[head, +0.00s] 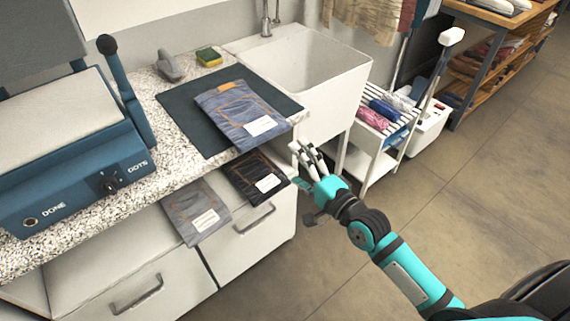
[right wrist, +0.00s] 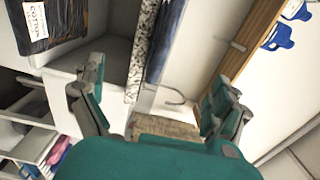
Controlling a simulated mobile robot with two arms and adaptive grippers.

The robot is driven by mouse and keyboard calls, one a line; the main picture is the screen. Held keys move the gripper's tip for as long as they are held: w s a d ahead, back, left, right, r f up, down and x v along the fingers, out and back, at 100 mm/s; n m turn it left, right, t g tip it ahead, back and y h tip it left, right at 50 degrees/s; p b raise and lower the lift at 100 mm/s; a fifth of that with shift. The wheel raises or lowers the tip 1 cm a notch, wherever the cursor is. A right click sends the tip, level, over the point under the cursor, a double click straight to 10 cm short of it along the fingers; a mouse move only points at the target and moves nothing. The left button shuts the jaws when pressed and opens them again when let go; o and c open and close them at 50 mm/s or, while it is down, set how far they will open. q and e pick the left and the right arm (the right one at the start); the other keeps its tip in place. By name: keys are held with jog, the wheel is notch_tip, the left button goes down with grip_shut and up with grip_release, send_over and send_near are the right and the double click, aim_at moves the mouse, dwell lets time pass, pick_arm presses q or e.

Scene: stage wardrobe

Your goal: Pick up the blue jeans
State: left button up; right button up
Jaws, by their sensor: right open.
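The folded blue jeans (head: 235,108), with a white label and a brown waistband patch, lie on a dark mat (head: 183,118) on the speckled counter, near its front edge. A blue fabric edge (right wrist: 166,45), probably theirs, shows in the right wrist view. My right gripper (head: 307,153) is open and empty, in front of the sink, to the right of and lower in the picture than the jeans, apart from them. Its spread fingers (right wrist: 158,92) frame the right wrist view. My left gripper is not in view.
Folded grey jeans (head: 197,208) and black jeans (head: 248,172) lie below the counter edge, above the drawers. A blue press (head: 75,165) stands at left. A white sink (head: 310,80) and a slatted cart (head: 375,140) are at right.

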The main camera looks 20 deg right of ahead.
aim_at(264, 133)
jog(key=b+x, duration=0.2)
jog(key=x, duration=0.4)
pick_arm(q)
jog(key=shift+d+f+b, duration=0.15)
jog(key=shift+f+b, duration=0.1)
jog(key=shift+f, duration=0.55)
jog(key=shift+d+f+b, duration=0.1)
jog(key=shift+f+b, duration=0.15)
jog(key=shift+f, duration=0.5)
pick_arm(e)
jog(key=shift+x, duration=4)
